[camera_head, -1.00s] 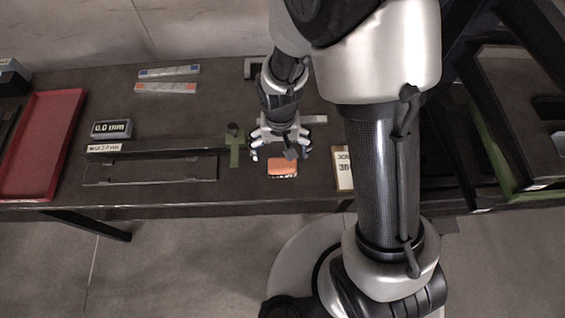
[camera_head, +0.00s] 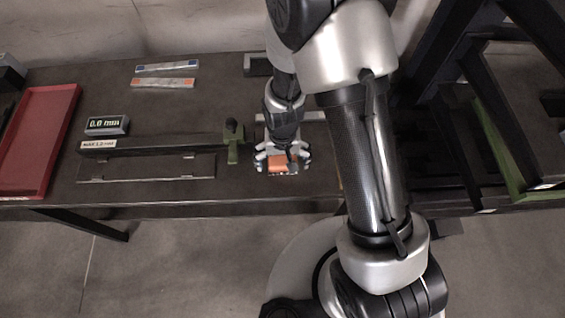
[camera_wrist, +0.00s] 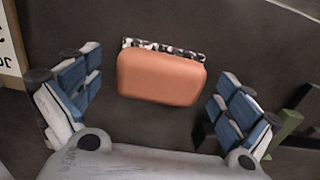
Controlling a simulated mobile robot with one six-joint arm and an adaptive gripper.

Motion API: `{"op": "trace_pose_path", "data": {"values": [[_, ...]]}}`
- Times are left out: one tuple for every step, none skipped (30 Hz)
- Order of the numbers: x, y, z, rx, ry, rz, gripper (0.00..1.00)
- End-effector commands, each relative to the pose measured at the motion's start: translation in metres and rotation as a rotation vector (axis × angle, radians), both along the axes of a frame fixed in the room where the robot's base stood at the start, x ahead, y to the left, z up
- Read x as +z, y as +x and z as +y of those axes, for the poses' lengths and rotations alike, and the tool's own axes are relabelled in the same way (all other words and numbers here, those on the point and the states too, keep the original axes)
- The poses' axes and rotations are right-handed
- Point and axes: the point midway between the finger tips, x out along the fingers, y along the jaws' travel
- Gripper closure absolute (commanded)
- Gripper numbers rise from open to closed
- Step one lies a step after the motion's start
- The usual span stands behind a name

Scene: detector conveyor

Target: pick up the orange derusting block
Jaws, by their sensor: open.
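The orange derusting block (camera_head: 283,162) lies on the dark table near its front edge. In the wrist view the orange block (camera_wrist: 160,78) has a black-and-white speckled strip along its far side. My gripper (camera_head: 283,160) is low over the block in the head view, and its fingers are on either side of it. In the wrist view my gripper (camera_wrist: 157,108) is open. Its blue-padded fingers stand apart from the block, with a gap on both sides. Nothing is held.
A green clamp-like piece (camera_head: 233,145) stands just left of my gripper, by a long dark bar with a display (camera_head: 107,125) behind it. A red tray (camera_head: 38,140) is at the far left. Two labelled bars (camera_head: 165,67) lie at the back. A white card (camera_wrist: 10,45) shows at the wrist view's left edge.

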Motion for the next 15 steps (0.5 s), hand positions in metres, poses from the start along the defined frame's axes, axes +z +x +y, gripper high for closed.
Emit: {"op": "trace_pose_path", "data": {"values": [[0.0005,0.0000,0.0000,0.000,0.000,0.000,0.02],[0.0005,0.0000,0.0000,0.000,0.000,0.000,0.04],[0.0006,0.0000,0.0000,0.000,0.000,0.000,0.06],[0.0006,0.0000,0.0000,0.000,0.000,0.000,0.08],[0.0006,0.0000,0.0000,0.000,0.000,0.000,0.10],[0.0006,0.0000,0.0000,0.000,0.000,0.000,0.13],[0.0006,0.0000,0.0000,0.000,0.000,0.000,0.15],[0.0006,-0.0001,0.0000,0.000,0.000,0.000,0.17],[0.0006,-0.0001,0.0000,0.000,0.000,0.000,0.20],[0.0006,-0.0001,0.0000,0.000,0.000,0.000,0.22],[0.0006,-0.0001,0.0000,0.000,0.000,0.000,0.24],[0.0006,-0.0001,0.0000,0.000,0.000,0.000,0.26],[0.0006,-0.0001,0.0000,0.000,0.000,0.000,0.28],[0.0006,-0.0001,0.0000,0.000,0.000,0.000,0.30],[0.0006,-0.0001,0.0000,0.000,0.000,0.000,0.33]]}}
